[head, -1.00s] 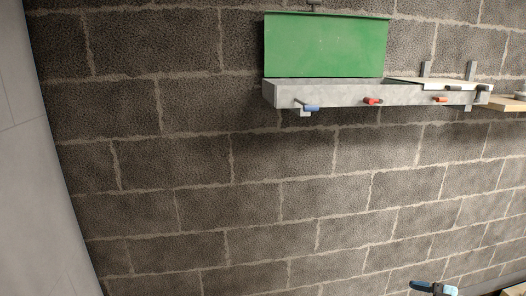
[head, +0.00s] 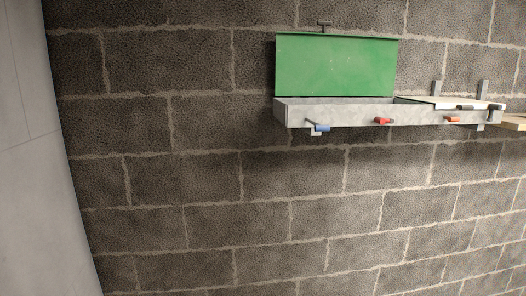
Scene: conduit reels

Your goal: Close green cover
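The green cover (head: 336,66) stands upright, open, against the block wall. It rises from the back edge of a grey metal trough (head: 345,118) mounted on the wall. A small dark T-shaped piece (head: 324,27) shows just above the cover's top edge. Neither of my grippers is in the head view.
Blue (head: 321,128), red (head: 382,121) and orange (head: 452,119) handles stick out along the trough's front. A pale flat lid (head: 450,102) covers its right part, with grey brackets behind. A wooden board (head: 514,122) is at the far right. The wall below is bare.

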